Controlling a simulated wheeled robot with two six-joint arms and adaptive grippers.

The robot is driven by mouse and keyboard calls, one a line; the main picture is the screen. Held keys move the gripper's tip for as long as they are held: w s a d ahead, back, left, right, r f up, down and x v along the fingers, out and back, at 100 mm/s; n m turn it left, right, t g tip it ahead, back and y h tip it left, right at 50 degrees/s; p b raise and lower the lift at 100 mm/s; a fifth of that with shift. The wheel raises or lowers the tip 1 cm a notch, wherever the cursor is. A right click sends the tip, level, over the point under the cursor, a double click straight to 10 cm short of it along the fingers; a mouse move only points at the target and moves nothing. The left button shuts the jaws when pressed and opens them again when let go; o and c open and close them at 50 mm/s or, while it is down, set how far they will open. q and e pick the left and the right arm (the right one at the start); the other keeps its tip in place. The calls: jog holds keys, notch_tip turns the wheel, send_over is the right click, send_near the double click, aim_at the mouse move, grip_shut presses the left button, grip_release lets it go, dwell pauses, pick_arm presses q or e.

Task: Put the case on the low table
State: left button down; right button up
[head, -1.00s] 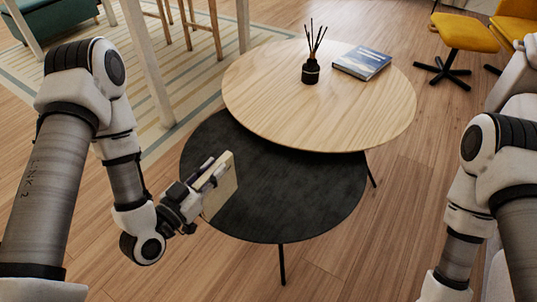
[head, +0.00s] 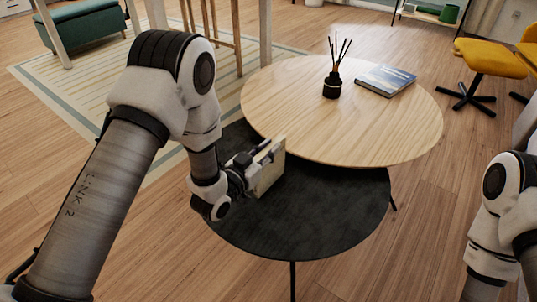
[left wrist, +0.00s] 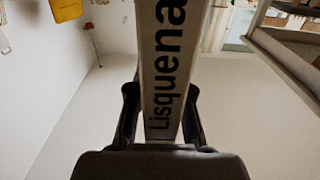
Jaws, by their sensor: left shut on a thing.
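The case (head: 271,172) is a flat cream slab, held on edge by my left gripper (head: 258,160) over the low black round table (head: 325,215). I cannot tell for sure whether its lower edge touches the tabletop. In the left wrist view the case (left wrist: 162,45) shows a pale narrow side with dark "Lisquena" lettering, between the two fingers of my left gripper (left wrist: 160,98). My left forearm hides part of the black table's left edge. My right arm shows at the right edge, but its gripper is out of view.
A taller light-wood round table (head: 300,105) overlaps the black table's back; it carries a black reed diffuser (head: 332,86) and a blue book (head: 386,80). The black table's front and right are bare. A yellow chair (head: 490,58) stands at the back right.

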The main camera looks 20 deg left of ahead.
pick_arm(q)
jog(key=shift+r, duration=0.1)
jog(key=c, duration=1.1)
grip_release()
jog(key=shift+o, duration=0.2)
jog(key=shift+s, duration=0.15)
jog(key=p+v, duration=0.3)
jog(key=v, duration=0.9)
jog(key=shift+p, duration=0.35)
